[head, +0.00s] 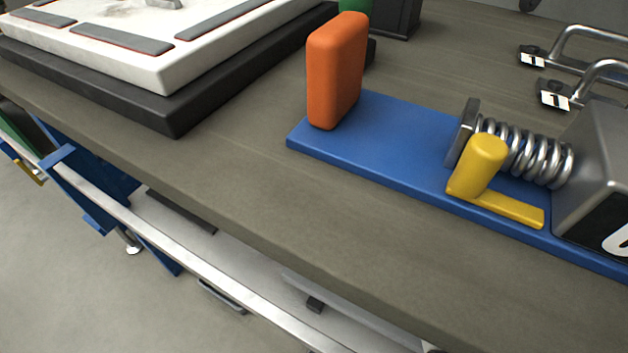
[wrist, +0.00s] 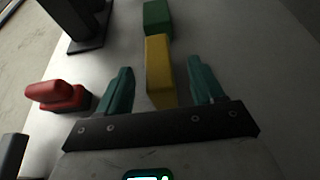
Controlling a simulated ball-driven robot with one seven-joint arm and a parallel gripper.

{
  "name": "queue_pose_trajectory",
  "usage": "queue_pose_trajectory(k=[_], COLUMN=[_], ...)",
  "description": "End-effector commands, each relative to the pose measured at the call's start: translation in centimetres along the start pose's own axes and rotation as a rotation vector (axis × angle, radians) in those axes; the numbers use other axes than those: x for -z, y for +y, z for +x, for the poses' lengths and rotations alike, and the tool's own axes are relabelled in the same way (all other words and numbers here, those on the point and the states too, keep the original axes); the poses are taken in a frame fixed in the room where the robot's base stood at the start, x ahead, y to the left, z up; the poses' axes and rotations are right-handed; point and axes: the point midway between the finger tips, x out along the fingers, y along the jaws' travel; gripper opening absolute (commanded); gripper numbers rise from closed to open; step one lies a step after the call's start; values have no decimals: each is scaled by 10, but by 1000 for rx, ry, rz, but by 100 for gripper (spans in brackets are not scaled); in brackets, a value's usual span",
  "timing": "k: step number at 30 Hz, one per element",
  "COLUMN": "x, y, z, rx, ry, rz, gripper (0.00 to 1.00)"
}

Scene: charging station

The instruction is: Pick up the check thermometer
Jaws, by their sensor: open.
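In the wrist view my gripper (wrist: 158,68) is open, with its two teal fingers apart. A yellow block-shaped piece (wrist: 158,58) lies between and just beyond the fingers. Its near end reaches down between them, and I cannot tell whether either finger touches it. A green block (wrist: 157,18) is right behind the yellow piece; I cannot tell whether the two are joined. Nothing in view is clearly marked as the check thermometer, so I cannot tell which piece it is. My gripper is not in the head view.
A red piece (wrist: 58,96) and a dark stand (wrist: 88,25) are left of my gripper. In the head view, a blue plate (head: 400,145) bears an orange block (head: 336,70), a spring (head: 525,150) and a yellow lever (head: 480,165). A white slab (head: 130,50) is at the left.

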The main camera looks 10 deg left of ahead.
Motion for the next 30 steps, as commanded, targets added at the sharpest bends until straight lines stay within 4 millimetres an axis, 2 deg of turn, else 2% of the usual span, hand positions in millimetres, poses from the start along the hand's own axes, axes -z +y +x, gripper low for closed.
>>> queue_pose_trajectory(k=[13, 21, 23, 30], x=[3, -1, -1, -1], y=[1, 1, 1, 1], z=[46, 50, 49, 49], rx=[-1, 0, 0, 0], ry=[0, 0, 0, 0], rz=[-1, 0, 0, 0], gripper=[67, 67, 63, 40])
